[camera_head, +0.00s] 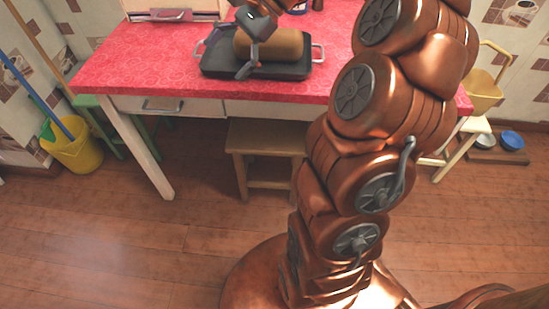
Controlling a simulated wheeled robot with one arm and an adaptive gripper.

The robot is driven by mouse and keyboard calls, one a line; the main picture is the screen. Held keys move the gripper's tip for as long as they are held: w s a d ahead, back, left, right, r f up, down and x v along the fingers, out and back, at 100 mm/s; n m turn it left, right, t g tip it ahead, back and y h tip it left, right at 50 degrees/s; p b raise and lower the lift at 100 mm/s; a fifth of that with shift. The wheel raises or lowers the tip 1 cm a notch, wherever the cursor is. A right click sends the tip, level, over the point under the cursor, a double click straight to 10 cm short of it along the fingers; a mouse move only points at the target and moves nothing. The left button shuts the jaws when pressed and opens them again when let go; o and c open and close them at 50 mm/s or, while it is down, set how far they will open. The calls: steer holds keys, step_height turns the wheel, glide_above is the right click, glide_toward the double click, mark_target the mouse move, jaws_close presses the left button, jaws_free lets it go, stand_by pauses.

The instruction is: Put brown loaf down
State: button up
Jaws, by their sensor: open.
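The brown loaf (283,45) lies in a dark rectangular tray (292,70) with light handles on the red-topped counter. My gripper (246,42) is at the loaf's left end, its dark jaws apart. Part of the gripper overlaps the loaf's left end in the view, and I cannot tell whether it touches the loaf. My copper arm enters from the right.
The red patterned counter (140,65) has free room left of the tray. A wooden stool (268,137) stands under it. A yellow bucket (77,150) with poles is at the left. A yellow basket (484,92) and blue bowl (511,140) are at the right.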

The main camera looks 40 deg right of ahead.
steer(key=s+a+f+n+g+h, duration=0.25)
steer(key=s+a+n, duration=0.2)
steer(key=s, duration=0.25)
steer(key=s+a+f+n+g+h, duration=0.1)
steer(key=s+a+f+n+h, duration=0.1)
steer(key=s+a+f+n, duration=0.35)
steer(key=s+d+f+n+h, duration=0.1)
steer(key=s+f+n+h, duration=0.1)
steer(key=s, duration=0.5)
steer(key=s+d+f+n+h, duration=0.2)
steer(key=s+f+n+h, duration=0.1)
steer(key=s, duration=0.4)
steer(key=shift+s+f+g, duration=0.15)
steer(key=shift+f+g, duration=0.05)
steer(key=shift+g, duration=0.25)
steer(key=shift+d, duration=0.1)
step_height(320, 180, up, 26)
steer(key=t+p, duration=0.1)
steer(key=p, duration=2.3)
steer(key=shift+s, duration=0.45)
steer(key=shift+f, duration=0.2)
